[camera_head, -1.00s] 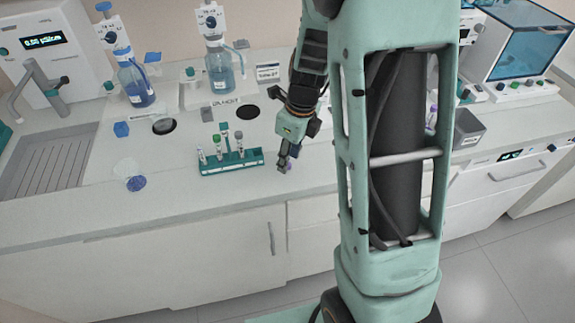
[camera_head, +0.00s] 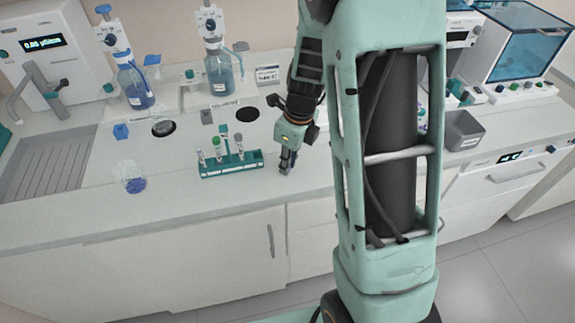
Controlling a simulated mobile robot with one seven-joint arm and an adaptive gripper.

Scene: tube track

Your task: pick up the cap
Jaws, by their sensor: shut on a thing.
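My gripper (camera_head: 286,169) is at the counter top, right of the teal tube rack (camera_head: 232,171), with its fingers pointing down. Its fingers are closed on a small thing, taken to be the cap. The fingers hide almost all of it, so its shape and colour cannot be told. I cannot tell whether the fingertips touch the counter. The rack holds several upright tubes with coloured tops.
Two blue-liquid bottles (camera_head: 135,85) (camera_head: 219,75) stand behind. A grey bin (camera_head: 464,130) is at right. My arm column blocks the counter's right middle. The front strip is clear.

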